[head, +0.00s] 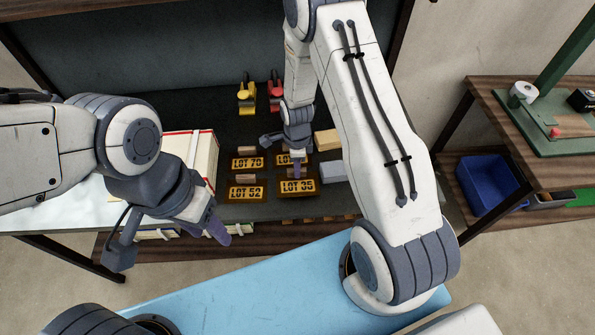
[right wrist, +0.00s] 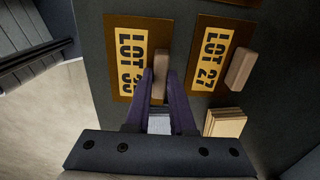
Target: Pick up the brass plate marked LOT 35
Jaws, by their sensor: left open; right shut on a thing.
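The brass plate marked LOT 35 (head: 297,187) lies on the dark shelf at the front right of a group of plates. It has a wooden grip block (right wrist: 160,64), seen in the right wrist view. My right gripper (head: 297,172) is shut on this block; it also shows in the right wrist view (right wrist: 162,85). The fingers hide part of the lettering on the plate (right wrist: 124,60). The plate looks level with the shelf; I cannot tell whether it is lifted. My left gripper (head: 170,242) is open and empty, in front of the shelf at the left.
Plates LOT 52 (head: 245,193) and LOT 70 (head: 247,163) lie close by, with LOT 27 (right wrist: 213,58) beside the held plate. Yellow (head: 246,97) and red (head: 275,92) tools stand behind.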

